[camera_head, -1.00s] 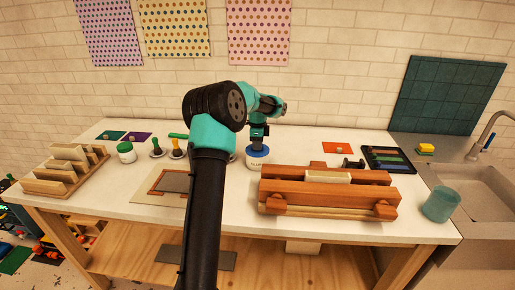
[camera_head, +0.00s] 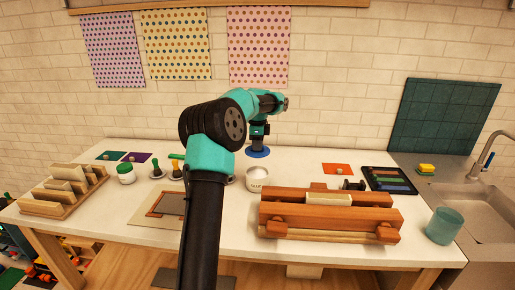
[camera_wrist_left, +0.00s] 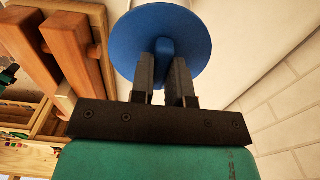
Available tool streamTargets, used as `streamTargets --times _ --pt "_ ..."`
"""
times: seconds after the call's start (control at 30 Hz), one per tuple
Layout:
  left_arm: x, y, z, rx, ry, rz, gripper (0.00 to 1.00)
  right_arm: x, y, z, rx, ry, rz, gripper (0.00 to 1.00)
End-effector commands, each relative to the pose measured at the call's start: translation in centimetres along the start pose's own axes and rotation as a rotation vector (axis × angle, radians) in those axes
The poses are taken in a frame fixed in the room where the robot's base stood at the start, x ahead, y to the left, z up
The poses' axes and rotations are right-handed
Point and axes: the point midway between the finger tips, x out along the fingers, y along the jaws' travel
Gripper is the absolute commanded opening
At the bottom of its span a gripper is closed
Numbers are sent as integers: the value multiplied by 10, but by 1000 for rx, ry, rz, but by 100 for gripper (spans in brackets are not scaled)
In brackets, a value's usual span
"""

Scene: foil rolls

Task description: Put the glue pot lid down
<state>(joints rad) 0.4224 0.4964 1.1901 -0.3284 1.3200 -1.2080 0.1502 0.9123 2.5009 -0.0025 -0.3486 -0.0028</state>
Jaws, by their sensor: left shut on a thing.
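The blue round glue pot lid (camera_head: 258,153) is at the back of the table, just behind the white glue pot (camera_head: 257,180), whose top is uncovered. My left gripper (camera_head: 258,146) is above the lid. In the left wrist view, my left gripper (camera_wrist_left: 164,70) is shut on the knob of the lid (camera_wrist_left: 135,32), with the disc beyond the fingertips. I cannot tell whether the lid touches the table or hangs slightly above it. My right gripper is not in view.
A wooden press or clamp (camera_head: 329,216) stands right of the pot. A green-lidded jar (camera_head: 125,174) and brushes stand to its left. An orange sheet (camera_head: 338,169) lies at right. The white tabletop (camera_head: 300,160) is clear between the lid and this sheet.

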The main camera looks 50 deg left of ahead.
Motion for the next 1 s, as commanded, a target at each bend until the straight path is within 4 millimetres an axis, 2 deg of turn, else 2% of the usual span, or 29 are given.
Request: streamTargets --times 0.33,0.47,0.57,0.8,0.9,1.0 --pt "1 0 -1 1 0 0 0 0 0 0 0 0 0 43" --pt "7 1 -12 2 -1 2 0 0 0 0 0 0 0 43" --pt "17 4 -32 5 -2 3 0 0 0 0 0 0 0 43" --pt "50 20 -99 6 -2 4 0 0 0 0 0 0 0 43" --pt "60 26 -118 3 -1 2 0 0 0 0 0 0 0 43" --pt "65 29 -128 2 -1 0 0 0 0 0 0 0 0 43"
